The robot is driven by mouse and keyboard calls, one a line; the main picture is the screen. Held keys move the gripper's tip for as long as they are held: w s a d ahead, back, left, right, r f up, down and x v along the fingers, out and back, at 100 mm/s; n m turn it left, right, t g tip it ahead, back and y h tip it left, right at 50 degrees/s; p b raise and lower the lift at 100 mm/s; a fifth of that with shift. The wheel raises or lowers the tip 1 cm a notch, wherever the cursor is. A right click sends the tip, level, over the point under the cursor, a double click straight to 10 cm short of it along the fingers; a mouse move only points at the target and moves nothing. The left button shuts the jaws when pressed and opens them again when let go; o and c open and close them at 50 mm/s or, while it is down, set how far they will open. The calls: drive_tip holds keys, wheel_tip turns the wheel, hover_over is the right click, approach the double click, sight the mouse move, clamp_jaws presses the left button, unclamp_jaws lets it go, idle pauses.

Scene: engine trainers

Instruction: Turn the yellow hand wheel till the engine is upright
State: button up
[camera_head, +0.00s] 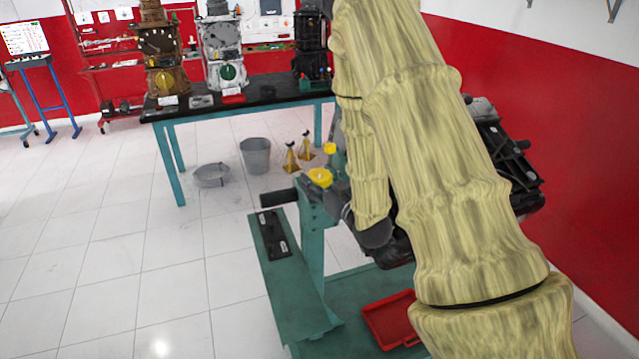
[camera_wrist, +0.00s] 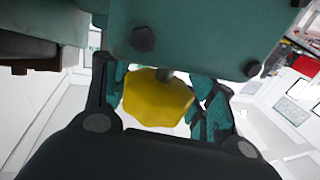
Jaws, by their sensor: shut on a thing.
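The yellow hand wheel (camera_wrist: 157,98) sits between the two fingers of my gripper (camera_wrist: 160,88) in the wrist view. The fingers are shut on it from both sides, just below a teal plate of the engine stand (camera_wrist: 190,35) with dark bolt heads. In the head view, a yellow part (camera_head: 320,177) shows on the teal stand (camera_head: 312,245), with a smaller yellow part just above it; I cannot tell which is the wheel. The dark engine (camera_head: 508,150) shows at the right behind my arm and looks tilted. My arm hides most of it and the gripper's fingers there.
A red tray (camera_head: 390,318) lies on the stand's base. A black-topped bench (camera_head: 270,97) carries several engines at the back. A grey bucket (camera_head: 255,156), a basin (camera_head: 211,175) and yellow jack stands (camera_head: 291,160) are on the floor. Open tile floor lies at the left.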

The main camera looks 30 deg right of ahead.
drive_tip(key=shift+n+y, duration=0.3)
drive_tip(key=shift+y, duration=0.2)
drive_tip(key=o, duration=1)
drive_tip(key=s, duration=1.2)
drive_tip(key=shift+d, duration=0.2)
